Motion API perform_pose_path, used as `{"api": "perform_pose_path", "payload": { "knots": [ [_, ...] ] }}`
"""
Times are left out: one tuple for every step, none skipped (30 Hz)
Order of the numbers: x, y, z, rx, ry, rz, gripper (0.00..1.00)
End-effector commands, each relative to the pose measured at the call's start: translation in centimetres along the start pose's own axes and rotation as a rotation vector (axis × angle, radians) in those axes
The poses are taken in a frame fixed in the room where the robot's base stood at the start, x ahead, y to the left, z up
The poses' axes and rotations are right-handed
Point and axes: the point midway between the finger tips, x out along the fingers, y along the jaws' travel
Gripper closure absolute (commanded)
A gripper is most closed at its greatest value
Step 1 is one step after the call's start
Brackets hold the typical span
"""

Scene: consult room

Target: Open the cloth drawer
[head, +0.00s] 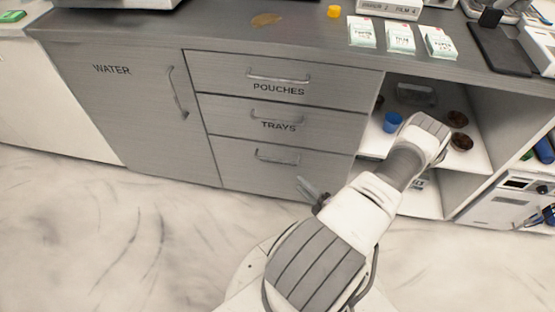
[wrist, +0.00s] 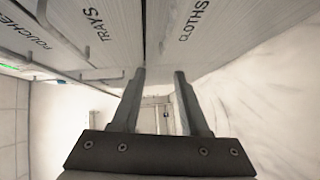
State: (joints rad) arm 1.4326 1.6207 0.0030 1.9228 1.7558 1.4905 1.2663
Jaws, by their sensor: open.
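The cloth drawer (head: 258,181) is the bottom one of the three-drawer stack and looks shut. Its bar handle (head: 278,157) shows in the head view. In the wrist view its grey front (wrist: 205,45) bears the word CLOTHS and is seen at a steep slant. My gripper (head: 308,188) is low in front of the drawer's right part, below and right of the handle. In the wrist view its two fingers (wrist: 158,75) are apart with nothing seen between them. The cloth drawer's handle cannot be made out clearly there.
The trays drawer (head: 240,124) and pouches drawer (head: 225,78) above are shut. The water cupboard door (head: 115,110) is at left. An open shelf with a blue cup (head: 392,122) lies right, partly behind my arm. The floor (head: 110,225) in front is clear.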

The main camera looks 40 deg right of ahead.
Motion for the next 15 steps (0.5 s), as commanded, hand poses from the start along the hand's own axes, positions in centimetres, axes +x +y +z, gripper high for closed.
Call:
{"api": "perform_pose_path", "payload": {
  "knots": [
    [-0.3, -0.7, 0.1, 0.027, -0.029, 0.003, 0.56],
    [-0.4, -0.9, 0.2, 0.038, -0.043, 0.004, 0.56],
    [-0.4, -1.1, 0.3, 0.049, -0.055, 0.005, 0.56],
    [-0.4, -1.3, 0.3, 0.055, -0.061, 0.006, 0.56],
    [-0.3, -1.4, 0.3, 0.059, -0.066, 0.006, 0.56],
    [0.0, -1.4, 0.4, 0.062, -0.069, 0.007, 0.56],
    [0.3, -1.4, 0.4, 0.062, -0.069, 0.007, 0.56],
    [0.6, -1.4, 0.4, 0.062, -0.068, 0.008, 0.56],
    [1.2, -1.4, 0.4, 0.061, -0.066, 0.008, 0.56],
    [1.7, -1.5, 0.5, 0.061, -0.066, 0.008, 0.56],
    [2.3, -1.5, 0.5, 0.060, -0.066, 0.008, 0.56],
    [3.1, -1.5, 0.5, 0.059, -0.064, 0.009, 0.56],
    [3.8, -1.5, 0.6, 0.058, -0.064, 0.008, 0.56],
    [4.4, -1.5, 0.6, 0.057, -0.063, 0.007, 0.56],
    [5.3, -1.5, 0.7, 0.057, -0.063, 0.008, 0.56]
  ]
}}
